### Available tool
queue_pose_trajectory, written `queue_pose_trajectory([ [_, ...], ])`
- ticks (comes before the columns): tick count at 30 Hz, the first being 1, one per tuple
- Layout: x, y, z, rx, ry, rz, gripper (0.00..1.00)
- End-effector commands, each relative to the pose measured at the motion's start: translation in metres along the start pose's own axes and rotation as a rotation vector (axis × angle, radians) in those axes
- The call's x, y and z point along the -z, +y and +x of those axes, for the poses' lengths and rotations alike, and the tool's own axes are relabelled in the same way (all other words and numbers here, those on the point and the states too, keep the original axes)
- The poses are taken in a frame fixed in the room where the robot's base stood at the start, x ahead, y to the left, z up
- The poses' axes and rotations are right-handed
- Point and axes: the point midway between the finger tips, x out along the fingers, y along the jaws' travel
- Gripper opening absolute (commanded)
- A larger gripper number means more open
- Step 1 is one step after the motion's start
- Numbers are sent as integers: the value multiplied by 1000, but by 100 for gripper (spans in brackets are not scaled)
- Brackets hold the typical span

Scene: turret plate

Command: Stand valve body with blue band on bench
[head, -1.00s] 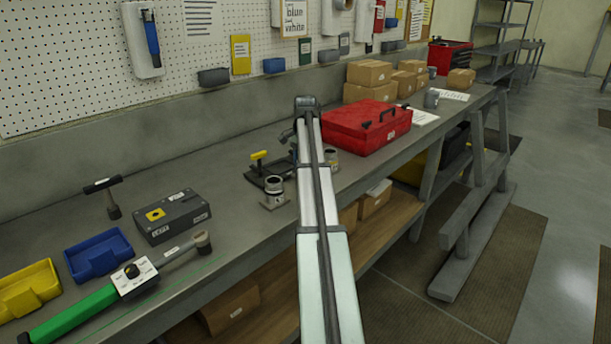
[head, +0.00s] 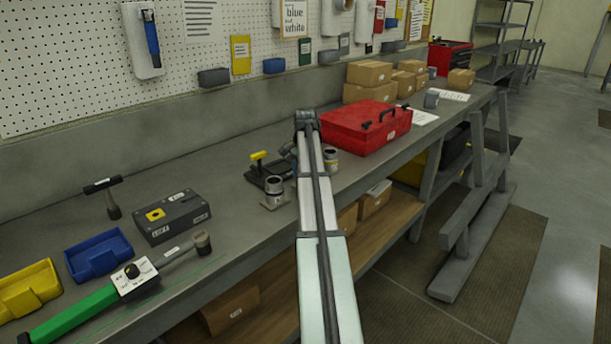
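A grey metal cylindrical valve body (head: 274,189) stands upright on a flat base on the bench, left of my arm. A second similar cylindrical part (head: 331,161) stands just right of my arm, partly hidden by it. I cannot make out a blue band on either. A dark fixture with a yellow-handled clamp (head: 262,167) sits behind the first valve body. My gripper (head: 290,153) is mostly hidden behind my arm near that fixture. Its fingers and anything between them cannot be made out.
The grey bench (head: 215,155) has clear room behind the fixture. A red toolbox (head: 365,128) is close to the right of my arm.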

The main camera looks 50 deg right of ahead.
Motion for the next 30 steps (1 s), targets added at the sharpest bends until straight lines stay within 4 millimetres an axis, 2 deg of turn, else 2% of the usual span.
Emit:
queue_pose_trajectory([
  [4, 0, 0, 0, 0, 0, 0, 89],
  [14, 0, 0, -5, 0, 0, 0, 89],
  [17, 1, -1, -16, 1, 1, 0, 89],
  [30, 1, -1, -94, 1, 1, 0, 89],
])
